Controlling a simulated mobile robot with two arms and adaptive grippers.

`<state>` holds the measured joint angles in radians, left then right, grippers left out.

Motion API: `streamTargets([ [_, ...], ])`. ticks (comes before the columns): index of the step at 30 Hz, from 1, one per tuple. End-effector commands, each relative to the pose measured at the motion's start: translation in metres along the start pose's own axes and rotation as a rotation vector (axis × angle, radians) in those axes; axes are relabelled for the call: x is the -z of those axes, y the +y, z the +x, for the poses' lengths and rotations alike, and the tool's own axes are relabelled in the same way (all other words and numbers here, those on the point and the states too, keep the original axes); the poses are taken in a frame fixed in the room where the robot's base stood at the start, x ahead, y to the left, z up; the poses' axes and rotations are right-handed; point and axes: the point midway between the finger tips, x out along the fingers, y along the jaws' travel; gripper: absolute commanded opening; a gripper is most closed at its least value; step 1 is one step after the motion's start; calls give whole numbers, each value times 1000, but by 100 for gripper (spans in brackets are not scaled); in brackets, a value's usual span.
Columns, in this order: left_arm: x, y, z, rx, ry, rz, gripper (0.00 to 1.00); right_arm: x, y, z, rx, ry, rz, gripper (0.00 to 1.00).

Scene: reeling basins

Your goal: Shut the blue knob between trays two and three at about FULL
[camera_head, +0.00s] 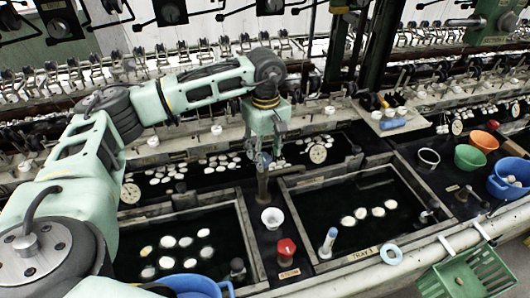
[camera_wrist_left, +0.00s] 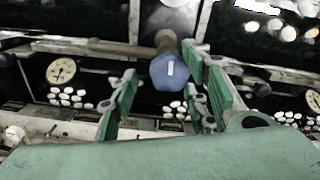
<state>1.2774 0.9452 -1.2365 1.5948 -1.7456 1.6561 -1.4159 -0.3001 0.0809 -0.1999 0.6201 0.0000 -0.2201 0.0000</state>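In the left wrist view the blue knob (camera_wrist_left: 172,70), with a white mark on its face, sits at the end of a brownish stem between the fingers of my left gripper (camera_wrist_left: 162,92). The green fingers are apart, and the knob is nearer the right-hand finger; I cannot tell whether they touch. In the head view my left gripper (camera_head: 263,160) points down above a brownish post (camera_head: 262,185) on the divider between two dark trays. The right-hand tray (camera_head: 290,205) is labelled TRAY 3. My right gripper is not in view.
A white cup (camera_head: 272,218) and a red knob (camera_head: 286,249) stand on the divider in front of the post. A round dial (camera_head: 318,153) is right of the gripper. A blue-topped cylinder (camera_head: 328,243) stands at tray three's front left. Reeling machinery lines the back.

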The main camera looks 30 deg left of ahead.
Motion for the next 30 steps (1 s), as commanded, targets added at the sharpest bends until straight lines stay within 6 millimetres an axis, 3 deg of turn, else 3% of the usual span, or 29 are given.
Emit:
streamTargets([
  [7, -1, -2, 2, 7, -2, 0, 43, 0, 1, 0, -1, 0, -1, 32],
  [11, -1, -1, -8, 6, -2, 0, 43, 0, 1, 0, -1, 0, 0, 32],
  [24, 0, 1, -94, 3, -1, 0, 43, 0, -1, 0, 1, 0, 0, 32],
  [30, 0, 2, -115, 4, -1, 1, 43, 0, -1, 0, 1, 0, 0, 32],
])
